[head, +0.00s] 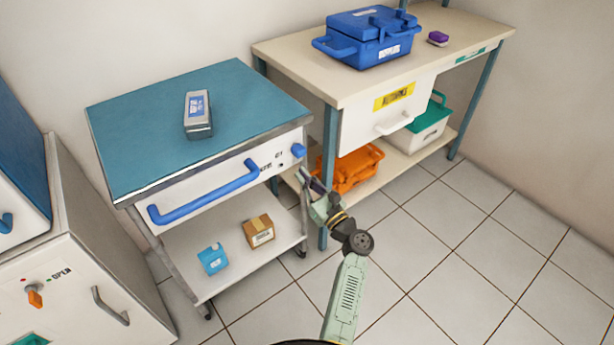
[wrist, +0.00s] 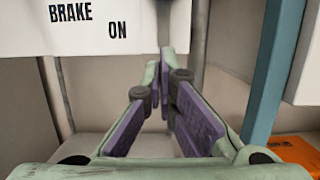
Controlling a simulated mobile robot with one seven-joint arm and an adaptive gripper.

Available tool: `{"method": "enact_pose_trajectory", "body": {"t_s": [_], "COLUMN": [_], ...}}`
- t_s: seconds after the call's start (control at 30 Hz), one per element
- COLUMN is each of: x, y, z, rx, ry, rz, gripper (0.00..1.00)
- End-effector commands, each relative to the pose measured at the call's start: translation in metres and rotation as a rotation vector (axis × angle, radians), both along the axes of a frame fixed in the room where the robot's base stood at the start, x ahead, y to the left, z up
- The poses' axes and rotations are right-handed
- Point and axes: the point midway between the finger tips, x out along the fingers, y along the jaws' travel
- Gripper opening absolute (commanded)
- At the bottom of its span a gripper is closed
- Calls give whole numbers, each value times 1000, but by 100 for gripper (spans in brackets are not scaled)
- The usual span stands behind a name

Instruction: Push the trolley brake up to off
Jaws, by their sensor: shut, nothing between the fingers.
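The trolley (head: 220,80) has a teal top, a white front panel and a long blue handle (head: 205,192). A small blue knob (head: 298,150), which looks like the brake control, sits at the right end of the panel beside small dark lettering. My gripper (head: 304,175) is below and close to that knob; I cannot tell if they touch. In the wrist view the gripper (wrist: 166,62) is shut and empty, its fingertips near the lower edge of the panel (wrist: 85,38), which reads "BRAKE" and "ON". The knob is not visible in the wrist view.
A grey device (head: 198,115) lies on the trolley top. A blue carton (head: 212,259) and a brown box (head: 258,231) stand on its lower shelf. A workbench (head: 300,65) with a blue case (head: 368,37) stands close on the right. Tiled floor in front is clear.

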Motion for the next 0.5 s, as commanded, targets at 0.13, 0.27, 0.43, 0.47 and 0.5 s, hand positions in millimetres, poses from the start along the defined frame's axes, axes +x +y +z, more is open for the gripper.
{"method": "enact_pose_trajectory", "body": {"t_s": [0.13, 0.27, 0.43, 0.47, 0.5], "x": [-32, -53, -71, -72, -75], "y": [-26, -41, -53, -55, -56], "z": [-10, -15, -20, -20, -21], "rx": [0, 0, 0, 0, 0], "ry": [-1, 0, -1, -1, 0], "rz": [-7, -6, -5, -4, -4], "gripper": [0, 0, 0, 0, 0]}}
